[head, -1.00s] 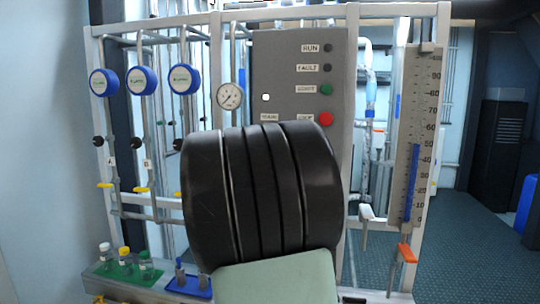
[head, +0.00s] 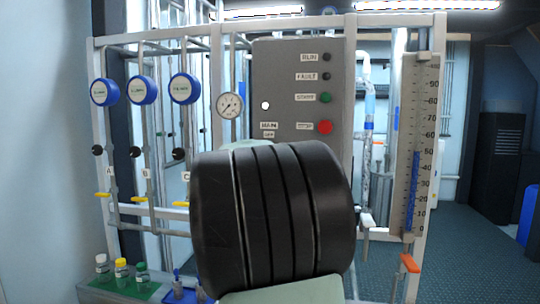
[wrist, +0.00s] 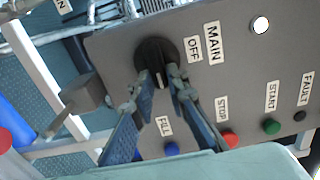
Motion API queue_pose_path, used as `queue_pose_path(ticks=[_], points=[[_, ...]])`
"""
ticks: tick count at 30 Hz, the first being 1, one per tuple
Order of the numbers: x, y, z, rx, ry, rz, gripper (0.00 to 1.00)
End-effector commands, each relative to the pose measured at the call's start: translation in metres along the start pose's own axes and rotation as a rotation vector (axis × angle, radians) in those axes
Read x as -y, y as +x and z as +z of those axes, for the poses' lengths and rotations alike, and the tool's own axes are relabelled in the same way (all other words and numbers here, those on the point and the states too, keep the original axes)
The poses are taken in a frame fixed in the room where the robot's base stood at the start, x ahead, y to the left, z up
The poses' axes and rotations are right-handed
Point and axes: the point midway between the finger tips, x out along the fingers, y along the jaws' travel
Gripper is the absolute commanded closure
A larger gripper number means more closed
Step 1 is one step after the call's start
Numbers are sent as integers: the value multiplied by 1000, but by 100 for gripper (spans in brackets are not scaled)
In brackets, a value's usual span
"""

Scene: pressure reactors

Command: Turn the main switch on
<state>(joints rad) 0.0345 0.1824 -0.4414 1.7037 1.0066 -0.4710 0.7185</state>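The main switch is a round black knob (wrist: 155,58) on the grey control panel (wrist: 110,45), beside the MAIN and OFF labels (wrist: 203,46) in the wrist view. A light mark shows on the knob's lower edge. My gripper (wrist: 160,82) has its two blue fingers apart, with the tips at the near side of the knob, one on each side of its lower part. I cannot tell whether they touch it. In the head view my black arm link hides the knob and gripper; the MAIN label (head: 269,125) shows just above it.
A lit white lamp (wrist: 260,25) is on the panel. A pressure gauge (head: 230,105) and blue dials (head: 184,88) are left of it.

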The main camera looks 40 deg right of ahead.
Motion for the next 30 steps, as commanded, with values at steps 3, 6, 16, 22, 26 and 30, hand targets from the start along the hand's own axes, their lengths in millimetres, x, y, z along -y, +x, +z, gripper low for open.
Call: queue_pose_path(ticks=[3,6,16,22,26,30], points=[[0,0,0,0,0,0,72],[0,0,0,0,-1,0,69],[0,-8,0,1,0,0,69],[1,-35,1,3,2,0,69],[0,-53,0,2,0,0,69],[1,-68,0,1,1,0,69]])
